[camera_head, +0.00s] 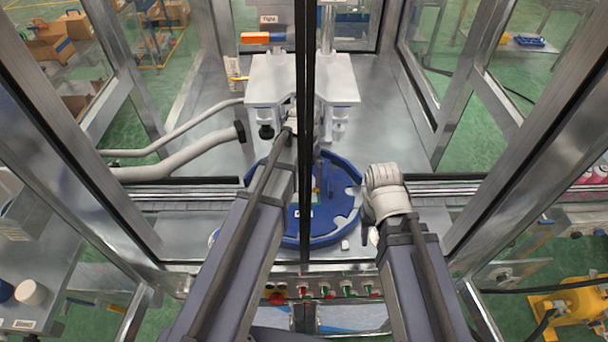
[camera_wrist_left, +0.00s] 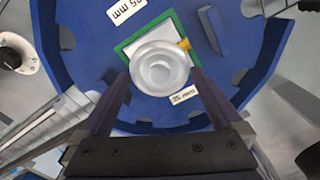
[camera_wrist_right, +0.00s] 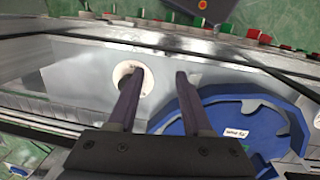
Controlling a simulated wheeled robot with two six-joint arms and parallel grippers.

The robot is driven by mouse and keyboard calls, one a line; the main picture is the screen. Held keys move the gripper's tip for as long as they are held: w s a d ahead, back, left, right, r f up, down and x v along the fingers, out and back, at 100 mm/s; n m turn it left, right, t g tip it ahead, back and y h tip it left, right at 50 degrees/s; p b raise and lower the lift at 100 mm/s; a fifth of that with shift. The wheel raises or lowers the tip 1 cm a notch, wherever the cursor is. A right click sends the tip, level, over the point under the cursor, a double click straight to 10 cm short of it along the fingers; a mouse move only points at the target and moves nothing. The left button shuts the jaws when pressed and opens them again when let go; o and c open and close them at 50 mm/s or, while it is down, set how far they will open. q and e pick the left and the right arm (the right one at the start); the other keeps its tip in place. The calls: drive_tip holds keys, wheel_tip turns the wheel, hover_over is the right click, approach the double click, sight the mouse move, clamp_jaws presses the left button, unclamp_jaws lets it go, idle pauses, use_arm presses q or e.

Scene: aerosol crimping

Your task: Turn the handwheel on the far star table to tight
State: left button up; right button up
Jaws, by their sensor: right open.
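The handwheel (camera_wrist_left: 160,68) shows in the left wrist view as a pale round knob over a green-edged square with a yellow pointer, on the blue star table (camera_wrist_left: 80,72). My left gripper (camera_wrist_left: 160,72) has one finger on each side of the knob, tips close to its rim. I cannot tell whether they touch it. In the head view the left gripper and the knob are mostly hidden by a dark post and my arm. My right gripper (camera_wrist_right: 160,72) is open and empty beside the blue table; it also shows in the head view (camera_head: 367,222).
A dark vertical post (camera_head: 305,120) and the metal frame (camera_head: 470,215) stand between the view and the machine. White machine blocks (camera_head: 338,80) overhang the table's back. A pale ring (camera_wrist_right: 146,82) lies near the right gripper. Colored buttons (camera_head: 325,291) line the front.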

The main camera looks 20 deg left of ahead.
sight(304, 179)
use_arm(q)
wheel_tip(304, 179, up, 8)
drive_tip(key=p, duration=0.8)
drive_tip(key=shift+f, duration=0.15)
